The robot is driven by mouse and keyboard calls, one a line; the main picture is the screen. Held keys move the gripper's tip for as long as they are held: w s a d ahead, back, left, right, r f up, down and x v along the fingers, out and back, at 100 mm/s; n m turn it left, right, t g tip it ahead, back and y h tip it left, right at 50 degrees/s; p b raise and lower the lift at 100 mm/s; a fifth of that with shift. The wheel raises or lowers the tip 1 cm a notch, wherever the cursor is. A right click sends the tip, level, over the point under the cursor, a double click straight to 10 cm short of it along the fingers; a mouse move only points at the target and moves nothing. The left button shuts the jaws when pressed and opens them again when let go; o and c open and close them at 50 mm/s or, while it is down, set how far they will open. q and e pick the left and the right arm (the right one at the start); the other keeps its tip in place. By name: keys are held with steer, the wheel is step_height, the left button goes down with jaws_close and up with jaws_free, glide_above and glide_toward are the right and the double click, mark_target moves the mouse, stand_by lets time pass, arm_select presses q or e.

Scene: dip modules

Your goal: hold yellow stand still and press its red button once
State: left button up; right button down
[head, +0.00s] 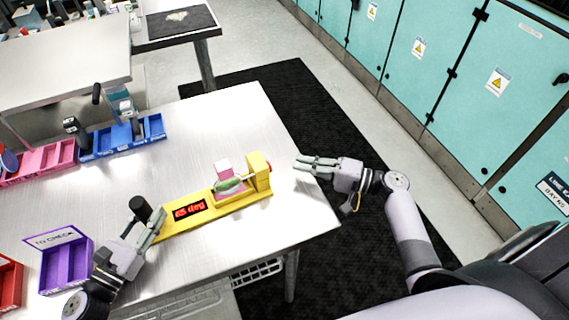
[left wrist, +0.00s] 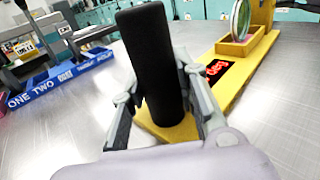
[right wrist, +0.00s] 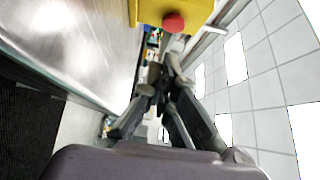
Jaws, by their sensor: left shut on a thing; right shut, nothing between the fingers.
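The yellow stand (head: 237,205) lies along the right part of the table, with a red display reading "85 deg" (head: 189,210). A black upright handle (head: 141,207) rises from its left end. My left gripper (head: 150,232) is shut on this handle, which stands between the fingers in the left wrist view (left wrist: 160,70). The red button (head: 270,167) is on the right face of the stand's end block. It also shows in the right wrist view (right wrist: 174,22). My right gripper (head: 300,163) is shut and empty, to the right of the button, apart from it.
A pink block (head: 224,167) and a greenish round piece (head: 229,184) are at the stand's holder. Blue bins (head: 110,140), pink bins (head: 50,165) and a purple bin (head: 66,264) stand on the table (head: 185,150). Teal cabinets (head: 440,70) line the right; the aisle between is open.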

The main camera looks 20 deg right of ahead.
arm_select(q)
steer(key=shift+a, duration=0.15)
arm_select(e)
steer(key=v, duration=0.6)
steer(key=shift+s+d, duration=0.25)
steer(key=shift+d, duration=0.05)
steer(key=shift+r, duration=0.1)
arm_select(q)
steer(key=o, duration=1.2)
steer(key=shift+c, duration=0.2)
steer(key=shift+v, duration=0.8)
steer(key=shift+b+v, duration=1.05)
steer(key=shift+v, duration=1.95)
steer(key=shift+s+a, duration=0.45)
steer(key=shift+s, duration=0.15)
arm_select(e)
step_height(320, 180, down, 2)
steer(key=shift+f, duration=0.25)
